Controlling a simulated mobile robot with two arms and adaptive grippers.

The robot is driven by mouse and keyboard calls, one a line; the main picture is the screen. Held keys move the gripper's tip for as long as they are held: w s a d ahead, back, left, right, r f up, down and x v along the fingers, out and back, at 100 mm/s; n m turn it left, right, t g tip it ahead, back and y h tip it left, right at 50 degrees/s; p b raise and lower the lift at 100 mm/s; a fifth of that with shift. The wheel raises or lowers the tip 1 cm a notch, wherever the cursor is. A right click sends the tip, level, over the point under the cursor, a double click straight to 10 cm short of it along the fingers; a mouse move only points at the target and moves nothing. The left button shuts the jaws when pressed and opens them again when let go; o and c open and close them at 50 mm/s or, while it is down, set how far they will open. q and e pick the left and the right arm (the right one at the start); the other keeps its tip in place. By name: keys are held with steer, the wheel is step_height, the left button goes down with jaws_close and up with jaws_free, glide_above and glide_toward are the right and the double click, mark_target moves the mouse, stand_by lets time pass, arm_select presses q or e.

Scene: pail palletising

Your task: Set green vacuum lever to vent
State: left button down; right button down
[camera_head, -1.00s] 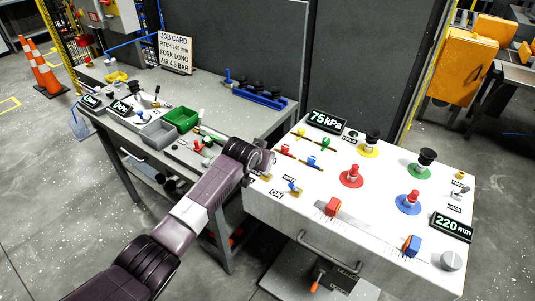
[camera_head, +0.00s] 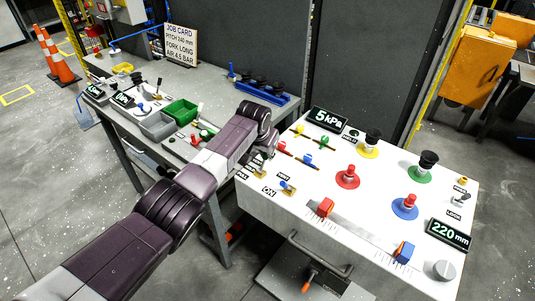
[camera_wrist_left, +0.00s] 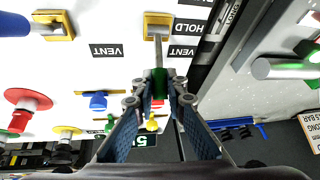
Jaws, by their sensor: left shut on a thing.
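My left gripper (camera_head: 262,155) reaches over the left edge of the white console (camera_head: 360,218). It is shut on the green vacuum lever (camera_wrist_left: 158,77), seen between its fingertips (camera_wrist_left: 159,92) in the left wrist view. The lever's grey shaft runs from a yellow base (camera_wrist_left: 158,20) between the HOLD label (camera_wrist_left: 188,27) and the VENT label (camera_wrist_left: 185,52), and leans toward the VENT side. The pressure display (camera_head: 326,119) reads 5 kPa. My right gripper is not in view.
A blue lever (camera_head: 287,185) stands close by on the console. Small yellow and green handles (camera_head: 323,142), red and blue knobs and slider blocks lie further right. A grey bench with a green bin (camera_head: 181,112) is at left.

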arm_select(q)
steer(key=c, duration=2)
jaws_free()
steer(key=shift+d+f, duration=0.1)
steer(key=shift+o, duration=0.3)
steer(key=shift+v, duration=0.8)
steer(key=v, duration=1)
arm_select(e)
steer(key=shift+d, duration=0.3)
